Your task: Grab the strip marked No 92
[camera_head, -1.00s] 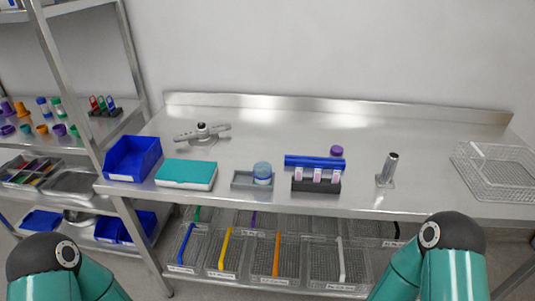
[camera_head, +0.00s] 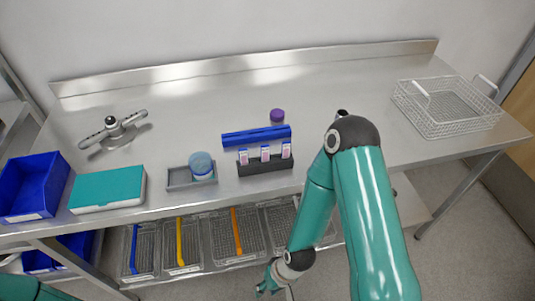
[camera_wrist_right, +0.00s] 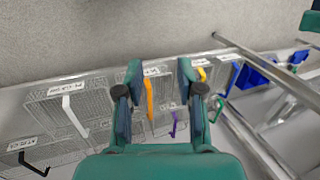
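A black holder (camera_head: 265,165) stands near the front edge of the table with three small upright strips in it, pale with pink and dark marks. The left strip (camera_head: 244,157), middle strip (camera_head: 265,153) and right strip (camera_head: 286,150) carry print too small to read, so I cannot tell which is No 92. My right gripper (camera_head: 272,288) is low in front of the table, below and apart from the holder. In the right wrist view its fingers (camera_wrist_right: 160,85) are spread with nothing between them, facing the lower baskets. My left gripper is out of view.
A blue bar (camera_head: 256,136) and a purple-capped tube (camera_head: 277,117) are just behind the holder. A grey tray (camera_head: 178,178) with a blue-lidded jar (camera_head: 202,165) is left of it. Wire baskets with coloured handles (camera_head: 180,240) sit beneath. A wire basket (camera_head: 447,108) stands right.

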